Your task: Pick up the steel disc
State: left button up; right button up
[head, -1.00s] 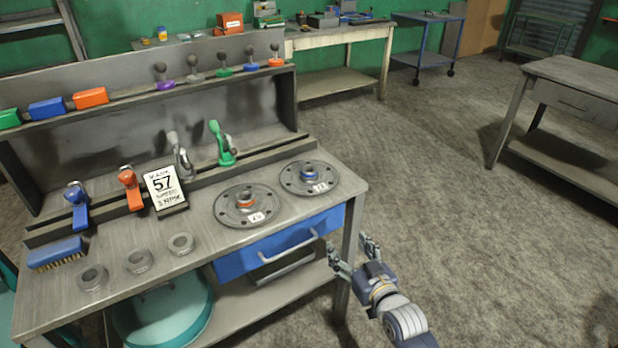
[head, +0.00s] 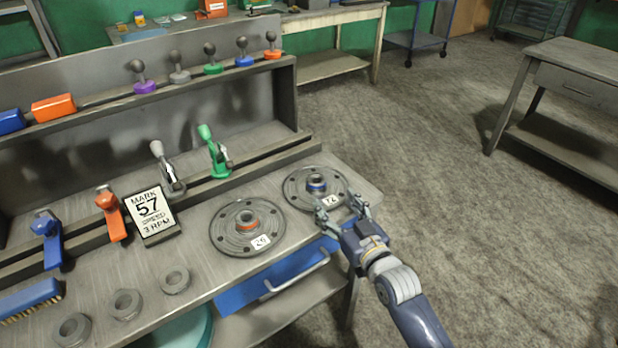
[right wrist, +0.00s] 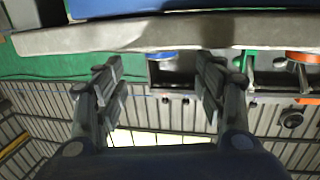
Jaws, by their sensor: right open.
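On the upper shelf a grey, steel-coloured disc (head: 180,77) with a ball-topped stem stands between a purple disc (head: 144,86) and a green disc (head: 213,69). Two larger flat steel flanges lie on the bench: one with an orange collar (head: 248,246), labelled 26, and one with a blue collar (head: 299,193), labelled 72. My right gripper (head: 340,208) is open and empty at the bench's front right edge, its fingers overlapping the near side of the blue-collared flange in the picture. Its open fingers also show in the right wrist view (right wrist: 160,75). My left gripper is not in view.
A sign reading 57 (head: 151,213) and several upright clamps, such as the green one (head: 213,152), stand behind the flanges. Steel rings (head: 174,280) lie at the front left. Blue and orange discs (head: 272,54) share the shelf. Open floor lies right.

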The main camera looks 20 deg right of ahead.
aim_at(317, 177)
jog(key=shift+w, duration=0.35)
jog(key=w, duration=0.4)
jog(key=shift+w+a, duration=0.35)
jog(key=shift+a, duration=0.05)
jog(key=shift+w+a+p, duration=0.15)
jog(key=shift+w, duration=0.75)
jog(key=shift+w+a+p, duration=0.15)
jog(key=shift+w+a, duration=0.05)
jog(key=shift+w, duration=0.7)
jog(key=shift+w+a+p, duration=0.15)
jog(key=shift+w, duration=0.75)
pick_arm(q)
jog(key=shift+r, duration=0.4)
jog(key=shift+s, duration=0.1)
pick_arm(e)
jog(key=shift+c, duration=1.1)
grip_shut()
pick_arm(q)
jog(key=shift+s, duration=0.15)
pick_arm(e)
jog(key=shift+w+r, duration=0.1)
jog(key=shift+r, duration=0.15)
